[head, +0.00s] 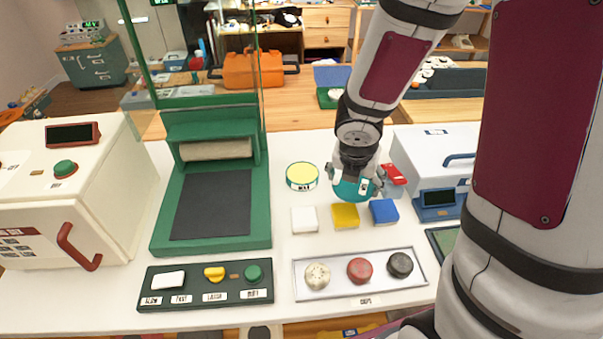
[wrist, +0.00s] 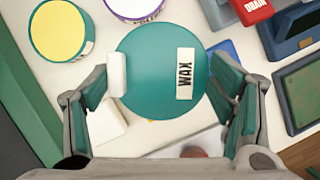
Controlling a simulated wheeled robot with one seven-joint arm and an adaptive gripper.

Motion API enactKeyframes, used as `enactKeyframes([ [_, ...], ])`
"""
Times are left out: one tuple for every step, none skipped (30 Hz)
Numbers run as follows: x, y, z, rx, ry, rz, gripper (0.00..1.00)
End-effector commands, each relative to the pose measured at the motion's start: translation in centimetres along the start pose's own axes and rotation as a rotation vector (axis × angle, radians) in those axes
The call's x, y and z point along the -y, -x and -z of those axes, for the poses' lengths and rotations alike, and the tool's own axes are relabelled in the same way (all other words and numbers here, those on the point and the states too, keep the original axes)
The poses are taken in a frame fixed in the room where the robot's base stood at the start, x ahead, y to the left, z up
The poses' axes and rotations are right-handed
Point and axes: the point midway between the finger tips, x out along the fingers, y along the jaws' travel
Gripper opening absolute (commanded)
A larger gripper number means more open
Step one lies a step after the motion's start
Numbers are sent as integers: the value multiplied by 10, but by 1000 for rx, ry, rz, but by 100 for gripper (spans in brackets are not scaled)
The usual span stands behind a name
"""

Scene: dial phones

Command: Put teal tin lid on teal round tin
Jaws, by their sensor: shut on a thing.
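My gripper (head: 354,181) is shut on the teal tin lid (wrist: 150,70), a round teal disc with a white label reading WAX. In the wrist view my gripper (wrist: 160,78) has a finger at each side of the lid. In the head view the lid (head: 350,191) hangs below my fingers, above the white table. The teal round tin (head: 302,176) stands to the left of my gripper, with a pale yellow top and a label on its side. It also shows at the upper left of the wrist view (wrist: 60,30), apart from the lid.
A purple-sided round tin (wrist: 134,8) stands beside the teal tin. White (head: 304,219), yellow (head: 345,216) and blue (head: 384,212) blocks lie in front. A green press (head: 160,238) is on the left, and a white machine with a blue handle (head: 425,150) on the right.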

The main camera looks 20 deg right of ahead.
Motion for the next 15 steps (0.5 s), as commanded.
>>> enactKeyframes([
  [0,0,3,0,28,-11,49],
  [0,1,4,0,41,-17,49],
  [-2,1,4,0,55,-22,49],
  [-4,1,4,0,62,-25,49],
  [-6,0,4,0,68,-27,49],
  [-11,-1,2,0,71,-29,49],
  [-16,-2,0,0,72,-30,49],
  [-22,-4,-1,-1,73,-30,49],
  [-31,-6,-5,-1,72,-30,49],
  [-37,-7,-8,0,71,-29,49],
  [-44,-9,-10,0,72,-30,49],
  [-54,-11,-12,-1,70,-30,49],
  [-60,-13,-16,0,70,-29,49],
  [-67,-15,-18,0,69,-29,49],
  [-76,-17,-21,-1,70,-30,49],
])
